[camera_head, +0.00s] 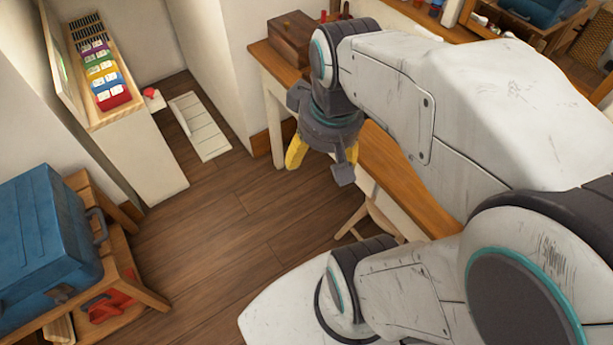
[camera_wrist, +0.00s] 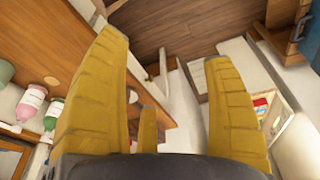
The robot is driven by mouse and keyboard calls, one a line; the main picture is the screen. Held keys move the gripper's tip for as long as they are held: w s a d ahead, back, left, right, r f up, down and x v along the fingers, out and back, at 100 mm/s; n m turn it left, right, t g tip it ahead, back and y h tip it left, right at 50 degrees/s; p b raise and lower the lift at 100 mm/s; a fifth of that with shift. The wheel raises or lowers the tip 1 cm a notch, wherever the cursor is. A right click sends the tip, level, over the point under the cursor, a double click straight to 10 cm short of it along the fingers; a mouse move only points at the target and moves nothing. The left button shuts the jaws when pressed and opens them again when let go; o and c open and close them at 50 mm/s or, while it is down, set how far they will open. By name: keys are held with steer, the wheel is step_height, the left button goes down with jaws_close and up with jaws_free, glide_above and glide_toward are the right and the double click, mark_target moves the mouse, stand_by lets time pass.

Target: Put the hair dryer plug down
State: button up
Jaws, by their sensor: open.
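My gripper (camera_head: 322,160) hangs with its yellow fingers spread, beside the wooden desk (camera_head: 268,62) and over the dark plank floor. In the wrist view, my gripper (camera_wrist: 164,48) has its yellow fingers wide apart, with nothing held between them. I cannot make out a hair dryer plug or its cord in either view. My arm covers much of the desk in the head view.
A blue case (camera_head: 45,235) stands on a low wooden rack (camera_head: 150,298) at the left, with a red item (camera_head: 110,303) below. A tall box holds colored cards (camera_head: 103,75). A white panel (camera_head: 200,127) lies on the floor. Open floor (camera_head: 210,235) spans the middle.

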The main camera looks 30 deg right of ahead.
steer(key=shift+n+y, duration=0.3)
steer(key=shift+n, duration=0.3)
steer(key=s+a, duration=0.2)
steer(key=a, duration=0.1)
steer(key=s+a+f, duration=0.1)
steer(key=a, duration=0.1)
steer(key=shift+s+f, duration=0.1)
